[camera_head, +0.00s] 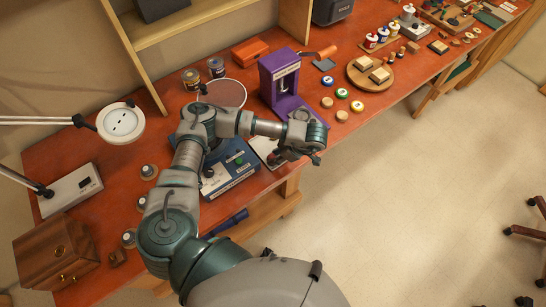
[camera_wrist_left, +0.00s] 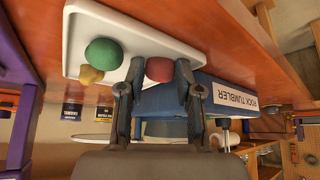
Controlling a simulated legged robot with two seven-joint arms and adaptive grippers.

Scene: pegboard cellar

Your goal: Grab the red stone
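In the left wrist view, the red stone (camera_wrist_left: 159,69) sits on a white tray (camera_wrist_left: 88,28). A green stone (camera_wrist_left: 103,53) and a yellow stone (camera_wrist_left: 91,74) are on the tray to its left. My left gripper (camera_wrist_left: 160,72) is open, with one fingertip on each side of the red stone; I cannot tell whether they touch it. In the head view, my left gripper (camera_head: 314,157) is over the table's front edge, by the white tray (camera_head: 262,145). The stones are hidden there. My right gripper is not in view.
A blue rock tumbler (camera_head: 232,172) stands left of the tray in the head view; its label (camera_wrist_left: 236,101) shows in the wrist view. A purple stand (camera_head: 281,85) is behind the gripper. Colored discs (camera_head: 342,93) and a round wooden board (camera_head: 371,74) lie to the right.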

